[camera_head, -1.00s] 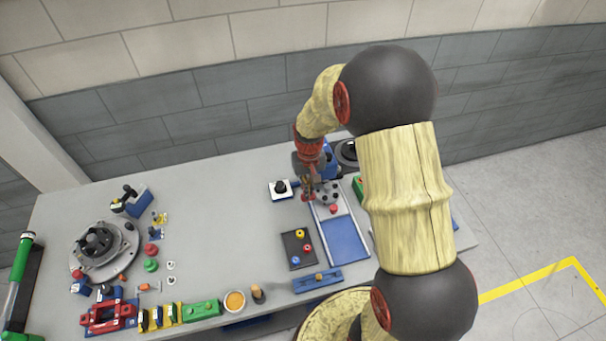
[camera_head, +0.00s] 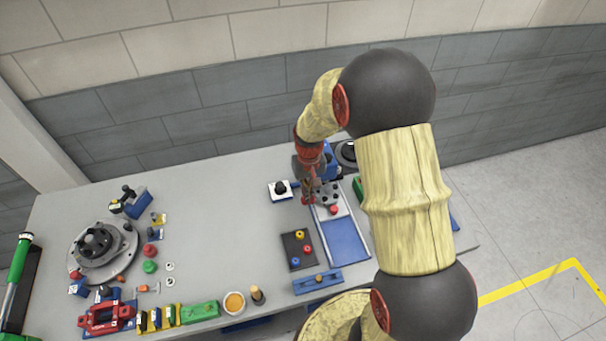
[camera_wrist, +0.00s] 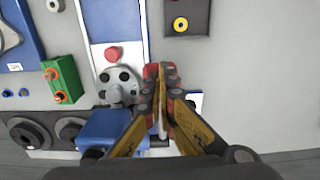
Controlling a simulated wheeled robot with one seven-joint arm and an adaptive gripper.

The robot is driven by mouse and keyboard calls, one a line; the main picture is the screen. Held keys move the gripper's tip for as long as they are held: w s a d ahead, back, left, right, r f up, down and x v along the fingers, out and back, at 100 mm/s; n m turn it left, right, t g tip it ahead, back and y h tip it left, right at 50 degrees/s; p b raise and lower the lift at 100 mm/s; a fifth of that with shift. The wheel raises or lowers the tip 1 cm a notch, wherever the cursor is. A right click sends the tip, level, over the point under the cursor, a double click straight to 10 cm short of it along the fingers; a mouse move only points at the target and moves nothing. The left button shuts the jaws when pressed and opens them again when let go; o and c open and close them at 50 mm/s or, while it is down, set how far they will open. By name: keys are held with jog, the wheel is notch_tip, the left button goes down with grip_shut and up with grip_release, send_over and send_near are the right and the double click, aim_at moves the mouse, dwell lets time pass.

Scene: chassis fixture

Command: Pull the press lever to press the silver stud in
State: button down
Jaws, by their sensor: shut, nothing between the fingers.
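The press shows as a blue block (camera_wrist: 104,128) at the lower left of the wrist view, with a grey disc (camera_wrist: 118,78) that has dark holes in front of it. A rounded grey piece (camera_wrist: 115,94) sits at the disc's edge; I cannot tell whether it is the silver stud or part of the press. My gripper (camera_wrist: 158,72) is shut, its red-tipped fingers together just right of the disc. A pale rod (camera_wrist: 162,128) shows between the finger linkages; I cannot tell whether it is the lever. In the head view my gripper (camera_head: 309,196) is left of the disc (camera_head: 329,194).
A red button (camera_wrist: 112,54) stands on the white and blue rail plate beyond the disc. A green block (camera_wrist: 63,80) and black round parts (camera_wrist: 30,132) lie left. A white plate (camera_head: 280,190) with a black knob is close to my gripper. Bare table lies right in the wrist view.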

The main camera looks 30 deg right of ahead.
jog(key=shift+f, duration=0.2)
jog(key=shift+f+b, duration=0.45)
jog(key=shift+f, duration=0.4)
dwell(0.4)
jog(key=shift+w+r+p, duration=0.1)
jog(key=shift+r+p, duration=1.3)
jog(key=shift+r, duration=1.15)
notch_tip(320, 180, up, 8)
jog(key=w+p, duration=0.1)
jog(key=p, duration=0.4)
jog(key=shift+w+d, duration=0.15)
